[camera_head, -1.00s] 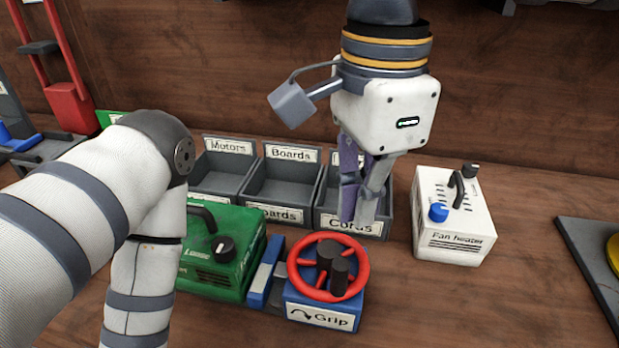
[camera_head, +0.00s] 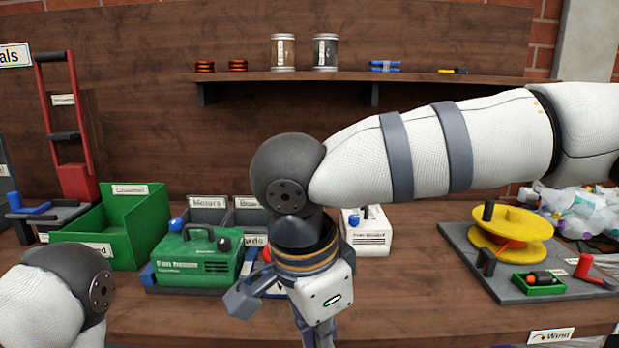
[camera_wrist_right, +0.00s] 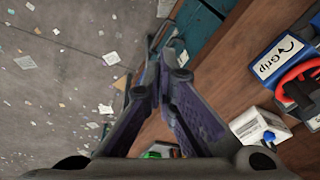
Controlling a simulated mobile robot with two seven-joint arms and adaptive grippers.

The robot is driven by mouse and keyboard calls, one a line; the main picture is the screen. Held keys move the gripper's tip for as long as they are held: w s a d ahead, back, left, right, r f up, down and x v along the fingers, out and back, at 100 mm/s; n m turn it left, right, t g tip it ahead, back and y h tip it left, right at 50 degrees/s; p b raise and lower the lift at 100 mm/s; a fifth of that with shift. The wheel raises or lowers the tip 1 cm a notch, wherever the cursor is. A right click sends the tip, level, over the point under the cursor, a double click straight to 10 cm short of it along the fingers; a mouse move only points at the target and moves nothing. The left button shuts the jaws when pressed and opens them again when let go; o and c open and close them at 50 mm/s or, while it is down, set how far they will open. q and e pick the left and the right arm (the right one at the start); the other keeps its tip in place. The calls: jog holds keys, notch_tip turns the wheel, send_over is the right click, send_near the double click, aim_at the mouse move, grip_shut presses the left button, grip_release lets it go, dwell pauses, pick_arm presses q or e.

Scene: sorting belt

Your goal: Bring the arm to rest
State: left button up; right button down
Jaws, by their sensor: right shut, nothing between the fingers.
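My right arm (camera_head: 430,150) comes in from the right in the head view, its elbow bent in front of the bench. My right gripper (camera_head: 318,338) hangs at the bench's front edge, fingertips cut off by the frame's bottom. In the right wrist view its fingers (camera_wrist_right: 165,70) are together with nothing between them, over the bench edge and floor. My left arm (camera_head: 50,300) shows only as a bent link at lower left in the head view; its gripper is out of frame.
A green fan heater (camera_head: 200,258) and a white one (camera_head: 366,232) stand on the bench near my right gripper. A green bin (camera_head: 120,225) is left, a yellow winding reel (camera_head: 512,237) right. The vise with its "Grip" label (camera_wrist_right: 280,60) is close to the gripper. Bench front between is clear.

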jog(key=w+d+f+n+t, duration=0.1)
jog(key=w+d+f, duration=0.15)
jog(key=f, duration=0.45)
jog(key=w+d+f+n+t+h, duration=0.1)
jog(key=d+f+n, duration=0.15)
jog(key=f, duration=0.35)
jog(key=w+d+f+t, duration=0.1)
jog(key=d+f, duration=0.3)
jog(key=f, duration=0.3)
jog(key=s+d+f+n+g+y, duration=0.1)
jog(key=s+d+f+n, duration=0.4)
jog(key=s+f, duration=0.55)
pick_arm(q)
jog(key=shift+w+f, duration=0.1)
jog(key=shift+w, duration=0.75)
pick_arm(e)
jog(key=s+d+n+g, duration=0.1)
jog(key=s+d+g, duration=0.1)
jog(key=s, duration=0.7)
jog(key=s+d+f+n+g+y, duration=0.1)
jog(key=s+d+n+g, duration=0.1)
jog(key=s+d, duration=0.3)
jog(key=s+g, duration=0.1)
jog(key=s, duration=0.3)
jog(key=shift+s, duration=0.15)
jog(key=shift+f+n, duration=0.1)
jog(key=shift+n, duration=0.15)
pick_arm(q)
grip_shut()
